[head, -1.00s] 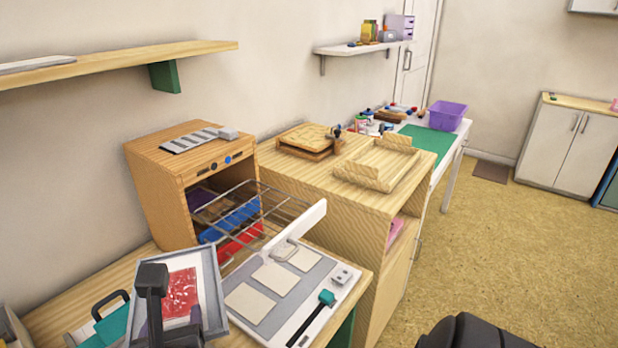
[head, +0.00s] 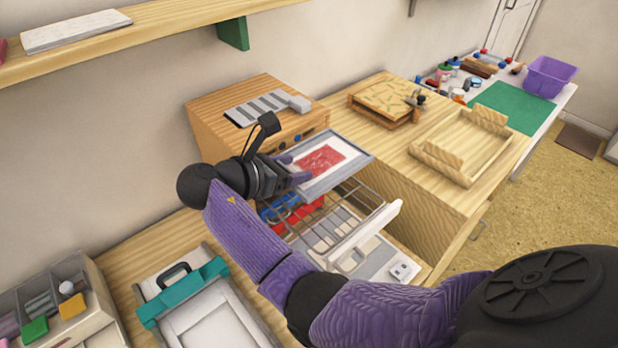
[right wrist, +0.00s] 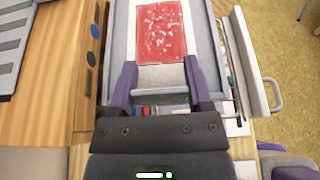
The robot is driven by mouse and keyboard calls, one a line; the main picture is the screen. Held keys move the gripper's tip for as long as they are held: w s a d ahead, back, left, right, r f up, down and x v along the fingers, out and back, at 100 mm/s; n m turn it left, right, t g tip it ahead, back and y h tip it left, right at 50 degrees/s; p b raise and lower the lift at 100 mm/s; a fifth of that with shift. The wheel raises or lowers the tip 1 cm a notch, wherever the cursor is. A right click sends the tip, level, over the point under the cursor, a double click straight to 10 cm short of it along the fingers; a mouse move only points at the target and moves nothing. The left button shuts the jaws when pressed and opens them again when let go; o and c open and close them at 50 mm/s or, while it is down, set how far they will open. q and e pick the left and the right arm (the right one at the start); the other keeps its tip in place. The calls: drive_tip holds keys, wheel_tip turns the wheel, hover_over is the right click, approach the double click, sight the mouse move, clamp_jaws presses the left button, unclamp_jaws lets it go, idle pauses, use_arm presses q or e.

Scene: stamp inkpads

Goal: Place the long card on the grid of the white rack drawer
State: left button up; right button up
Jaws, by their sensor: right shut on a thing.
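The long card (head: 345,175) is flat and grey-edged, with a white sheet and a red print. My right gripper (head: 290,172) is shut on its near end. In the right wrist view the card (right wrist: 201,50) stretches ahead between the purple fingers (right wrist: 160,82). The white rack drawer (head: 366,233) is pulled out from the wooden cabinet (head: 215,125); its wire grid (head: 358,197) shows partly beyond the card. In the head view the card overlaps the grid's back part, seemingly above it; contact cannot be told. My left gripper is out of view.
Below the drawer lies a grey board (head: 405,254) with pale pieces. A teal-clamped frame (head: 190,290) and a compartment box (head: 95,305) stand at left. A higher wooden cabinet with a wooden tray (head: 495,135) stands to the right.

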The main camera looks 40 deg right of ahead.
sight(293, 212)
drive_tip(key=f+b, duration=0.1)
drive_tip(key=f, duration=0.1)
drive_tip(key=f+b, duration=0.1)
drive_tip(key=f, duration=0.2)
drive_tip(key=f+b, duration=0.1)
drive_tip(key=f, duration=0.2)
drive_tip(key=shift+s+a+f, duration=0.2)
drive_tip(key=shift+s, duration=0.1)
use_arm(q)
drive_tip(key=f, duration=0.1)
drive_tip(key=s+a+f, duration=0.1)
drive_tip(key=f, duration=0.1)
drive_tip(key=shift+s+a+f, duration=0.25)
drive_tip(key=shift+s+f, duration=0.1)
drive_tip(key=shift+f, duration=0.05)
use_arm(e)
drive_tip(key=shift+r, duration=0.15)
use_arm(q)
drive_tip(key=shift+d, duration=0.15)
use_arm(e)
drive_tip(key=o, duration=1.3)
drive_tip(key=shift+a+r, duration=0.2)
drive_tip(key=shift+a, duration=0.1)
use_arm(q)
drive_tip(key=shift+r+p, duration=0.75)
drive_tip(key=shift+p, duration=0.05)
use_arm(e)
drive_tip(key=v, duration=1.1)
drive_tip(key=shift+a, duration=0.2)
